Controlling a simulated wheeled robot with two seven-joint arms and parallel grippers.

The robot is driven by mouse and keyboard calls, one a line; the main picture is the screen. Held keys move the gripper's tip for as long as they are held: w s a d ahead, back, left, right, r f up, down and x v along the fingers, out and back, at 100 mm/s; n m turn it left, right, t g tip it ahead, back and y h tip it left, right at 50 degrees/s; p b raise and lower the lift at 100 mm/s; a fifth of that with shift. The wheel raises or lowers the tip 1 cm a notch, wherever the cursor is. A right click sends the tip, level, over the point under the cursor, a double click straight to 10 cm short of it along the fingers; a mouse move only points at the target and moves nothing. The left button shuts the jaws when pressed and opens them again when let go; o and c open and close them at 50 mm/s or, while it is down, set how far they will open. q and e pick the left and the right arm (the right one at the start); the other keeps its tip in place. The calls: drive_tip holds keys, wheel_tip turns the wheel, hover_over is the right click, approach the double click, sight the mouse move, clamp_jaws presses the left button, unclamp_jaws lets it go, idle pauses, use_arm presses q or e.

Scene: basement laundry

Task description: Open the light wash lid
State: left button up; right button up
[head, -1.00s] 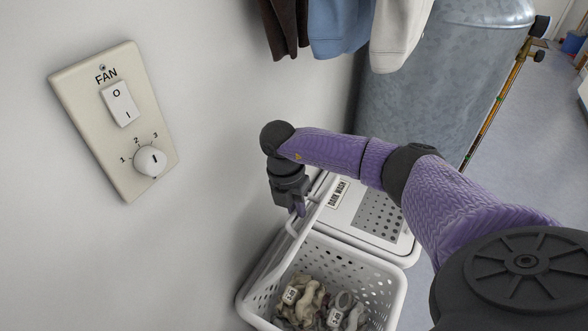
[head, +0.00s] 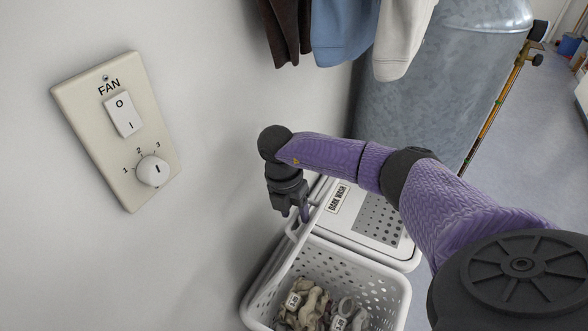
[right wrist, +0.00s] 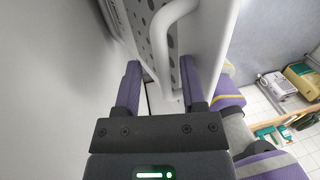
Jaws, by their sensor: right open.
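The light wash basket (head: 394,296) is open at the bottom of the head view, with clothes inside. Its white lid (head: 285,258) stands raised near the wall, seen almost edge-on, with a handle (head: 291,229). My right gripper (head: 304,214) points down at the lid's upper part. In the right wrist view the gripper (right wrist: 160,88) is open, fingers apart, with the perforated lid (right wrist: 159,52) and its curved handle (right wrist: 172,14) between and beyond them. I cannot tell whether either finger touches. My left gripper is out of view.
The dark wash lid (head: 352,222) lies closed behind the open basket. A wall with a fan switch plate (head: 128,180) is on the left. Clothes (head: 340,35) hang above, and a grey metal tank (head: 430,100) stands behind.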

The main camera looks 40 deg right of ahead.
drive_tip(key=p+v, duration=0.1)
drive_tip(key=v, duration=0.8)
drive_tip(key=shift+r+p, duration=0.35)
drive_tip(key=shift+p, duration=0.05)
